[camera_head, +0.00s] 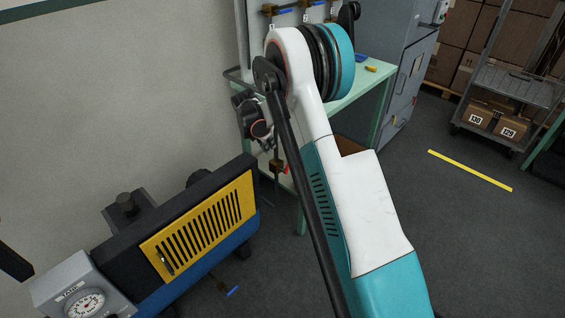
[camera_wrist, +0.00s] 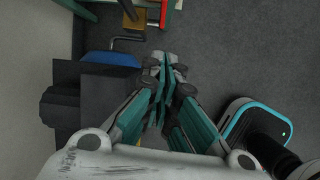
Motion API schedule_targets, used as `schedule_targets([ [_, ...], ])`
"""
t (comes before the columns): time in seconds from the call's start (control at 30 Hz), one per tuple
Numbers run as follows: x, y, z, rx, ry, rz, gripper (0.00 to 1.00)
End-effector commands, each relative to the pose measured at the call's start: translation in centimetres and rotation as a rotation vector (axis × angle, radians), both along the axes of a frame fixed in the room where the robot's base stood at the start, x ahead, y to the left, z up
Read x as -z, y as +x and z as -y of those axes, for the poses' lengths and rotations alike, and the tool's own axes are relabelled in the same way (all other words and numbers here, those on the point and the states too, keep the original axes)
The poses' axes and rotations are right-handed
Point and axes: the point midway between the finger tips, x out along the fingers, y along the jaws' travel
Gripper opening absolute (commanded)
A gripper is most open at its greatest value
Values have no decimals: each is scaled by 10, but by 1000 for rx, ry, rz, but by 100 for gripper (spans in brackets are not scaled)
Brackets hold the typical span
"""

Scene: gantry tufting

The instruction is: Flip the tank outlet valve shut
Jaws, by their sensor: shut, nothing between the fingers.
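In the head view, a small brass valve with a blue lever (camera_head: 232,291) sits low beside the blue tank (camera_head: 205,262) under the yellow-grilled machine. A brass valve with a red handle (camera_head: 286,170) sits higher, near the bench leg. No readable label shows which is the tank outlet valve. In the wrist view, my gripper (camera_wrist: 166,66) is shut and empty, its fingers pointing toward the floor side of the machine. The blue tank end (camera_wrist: 110,58) is left of the fingertips, apart from them. A red handle (camera_wrist: 163,13) shows beyond them.
The yellow-grilled machine (camera_head: 200,225) and a gauge box (camera_head: 75,285) stand along the wall at left. A green bench (camera_head: 350,90) stands behind my arm. A grey cabinet (camera_head: 395,90) and a cart (camera_head: 515,85) stand further right.

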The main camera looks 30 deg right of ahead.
Motion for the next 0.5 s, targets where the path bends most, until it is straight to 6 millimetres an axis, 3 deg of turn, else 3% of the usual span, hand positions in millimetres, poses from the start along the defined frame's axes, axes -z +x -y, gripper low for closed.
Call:
schedule_targets([
  [0.1,26,6,7,-55,-22,-42,0],
  [0.5,71,13,21,-94,-36,-70,0],
])
